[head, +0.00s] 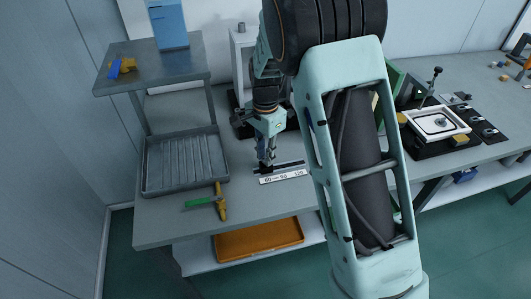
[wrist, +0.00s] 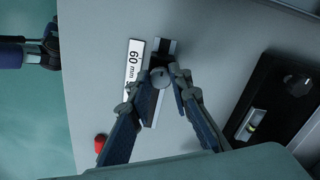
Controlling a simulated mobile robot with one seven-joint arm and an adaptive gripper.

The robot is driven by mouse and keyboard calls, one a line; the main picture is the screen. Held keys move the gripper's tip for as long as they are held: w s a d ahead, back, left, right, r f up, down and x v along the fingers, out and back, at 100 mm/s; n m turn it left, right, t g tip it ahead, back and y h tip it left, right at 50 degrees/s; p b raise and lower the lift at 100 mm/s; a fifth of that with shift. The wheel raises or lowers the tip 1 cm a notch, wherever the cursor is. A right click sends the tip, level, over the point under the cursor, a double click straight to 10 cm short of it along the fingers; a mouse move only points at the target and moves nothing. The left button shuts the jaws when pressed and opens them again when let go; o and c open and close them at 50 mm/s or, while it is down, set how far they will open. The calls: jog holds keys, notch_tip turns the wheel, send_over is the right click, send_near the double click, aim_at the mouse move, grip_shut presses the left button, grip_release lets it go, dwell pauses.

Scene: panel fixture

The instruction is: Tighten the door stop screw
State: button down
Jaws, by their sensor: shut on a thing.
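The door stop screw shows in the wrist view as a small round grey head (wrist: 160,77) on a dark rail (wrist: 157,101). My gripper (wrist: 165,79) has its two fingertips at either side of this head and is shut on it. A white scale label (wrist: 133,66) marked "60 mm" lies along the rail. In the head view my gripper (head: 266,165) points down at the bench beside the scale label (head: 284,175), which reads 60, 90 and 120. The screw is hidden there behind the fingers.
A grey ribbed tray (head: 184,189) and a green and yellow tool (head: 209,201) lie left of my gripper. A raised shelf (head: 116,75) stands behind.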

dwell(0.3)
jog(key=c, duration=1.8)
grip_release()
jog(key=shift+o, duration=0.2)
notch_tip(320, 180, up, 12)
jog(key=shift+r, duration=0.1)
